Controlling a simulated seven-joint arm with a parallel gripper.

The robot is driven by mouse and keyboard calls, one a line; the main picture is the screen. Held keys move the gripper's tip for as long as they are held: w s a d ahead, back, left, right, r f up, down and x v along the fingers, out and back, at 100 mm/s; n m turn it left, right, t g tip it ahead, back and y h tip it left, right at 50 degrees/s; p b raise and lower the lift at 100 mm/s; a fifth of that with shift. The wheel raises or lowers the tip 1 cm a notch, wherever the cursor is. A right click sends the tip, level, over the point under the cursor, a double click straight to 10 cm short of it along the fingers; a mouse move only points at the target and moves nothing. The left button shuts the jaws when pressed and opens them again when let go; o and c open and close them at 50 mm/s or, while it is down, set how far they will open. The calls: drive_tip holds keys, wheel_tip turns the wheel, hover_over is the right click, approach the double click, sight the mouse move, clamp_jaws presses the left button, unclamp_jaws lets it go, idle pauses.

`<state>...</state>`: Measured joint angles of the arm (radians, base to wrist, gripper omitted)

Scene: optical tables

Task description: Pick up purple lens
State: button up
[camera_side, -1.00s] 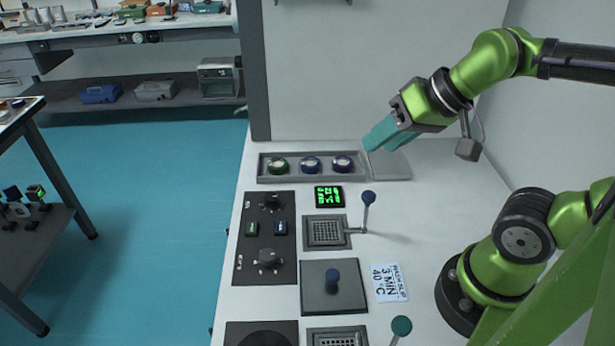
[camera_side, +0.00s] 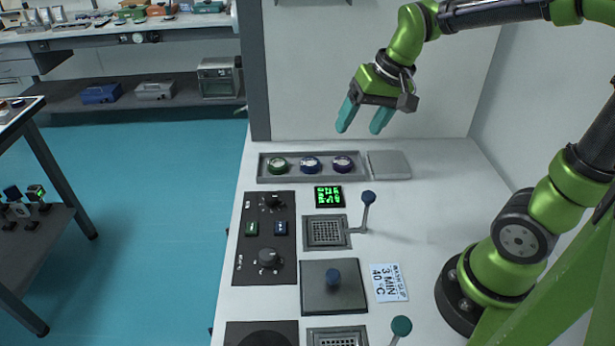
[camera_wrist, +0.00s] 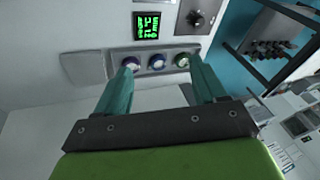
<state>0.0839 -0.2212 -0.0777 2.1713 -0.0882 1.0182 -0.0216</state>
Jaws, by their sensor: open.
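The purple lens (camera_side: 343,163) is a round, dark-rimmed piece at the right end of a grey tray (camera_side: 262,170). A blue lens (camera_side: 311,164) sits in the tray's middle and a green lens (camera_side: 278,165) at its left end. My gripper (camera_side: 360,128) is open and empty, its teal fingers pointing down, above and slightly right of the purple lens. In the wrist view the purple lens (camera_wrist: 130,62) is beside the left fingertip, partly hidden by it. There the blue lens (camera_wrist: 156,62) shows between the fingers and the green lens (camera_wrist: 182,60) near the right finger.
A flat grey plate (camera_side: 389,165) lies right of the tray. In front are a display with green characters (camera_side: 329,197), a dark control panel (camera_side: 265,265) and a lever with a blue knob (camera_side: 368,198). The wall stands close behind the tray. White tabletop at the right is clear.

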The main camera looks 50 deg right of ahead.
drive_tip(key=w+d+f+m+g+h, duration=0.15)
drive_tip(key=w+d+f+g, duration=0.3)
drive_tip(key=w+d, duration=0.6)
hover_over(343, 161)
drive_tip(key=shift+t, duration=0.25)
drive_tip(key=f, duration=1)
drive_tip(key=shift+s+a+f, duration=0.1)
drive_tip(key=shift+s+f, duration=0.3)
drive_tip(key=shift+w+f, duration=0.2)
drive_tip(key=shift+f, duration=1.2)
drive_tip(key=shift+w+f, duration=0.2)
drive_tip(key=shift+f, duration=1.2)
drive_tip(key=c, duration=0.8)
